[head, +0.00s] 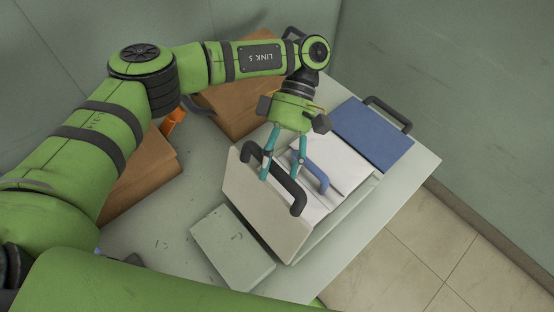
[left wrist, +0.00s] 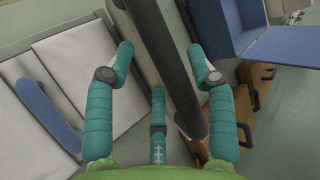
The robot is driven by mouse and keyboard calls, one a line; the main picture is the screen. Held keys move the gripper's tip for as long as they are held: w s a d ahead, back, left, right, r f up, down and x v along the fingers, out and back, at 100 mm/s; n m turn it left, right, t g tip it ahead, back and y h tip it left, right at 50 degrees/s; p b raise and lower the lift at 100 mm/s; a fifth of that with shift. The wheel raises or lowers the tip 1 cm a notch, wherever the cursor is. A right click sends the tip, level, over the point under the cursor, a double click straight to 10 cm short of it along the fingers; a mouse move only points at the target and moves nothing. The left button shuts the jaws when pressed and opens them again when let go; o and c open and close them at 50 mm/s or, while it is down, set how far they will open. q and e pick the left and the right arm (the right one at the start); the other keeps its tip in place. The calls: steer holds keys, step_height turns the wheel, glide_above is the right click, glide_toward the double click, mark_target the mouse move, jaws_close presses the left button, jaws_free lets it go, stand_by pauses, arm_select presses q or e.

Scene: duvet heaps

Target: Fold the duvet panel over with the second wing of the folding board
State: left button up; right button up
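The folding board stands on the table with a cream wing (head: 258,215) at its near left side, tilted up, bearing a dark handle (head: 290,190). A blue wing (head: 372,135) lies at the far right. The white duvet panel (head: 335,157) lies between them, partly hidden by my gripper; a blue handle (head: 314,172) shows over it. My left gripper (head: 280,178) is at the dark handle with its fingers spread. In the left wrist view the dark handle (left wrist: 168,55) passes between the open fingers (left wrist: 161,60), with gaps visible. My right gripper is not in view.
A pale flat block (head: 232,248) lies on the table in front of the board. Brown boxes (head: 240,95) stand at the back and left (head: 140,180). An orange item (head: 173,121) is near them. A wall closes off the back; tiled floor (head: 400,260) lies beyond the table's right edge.

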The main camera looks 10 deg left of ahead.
arm_select(q)
steer(key=shift+w+r, duration=0.1)
step_height(320, 180, up, 10)
stand_by(0.6)
stand_by(1.0)
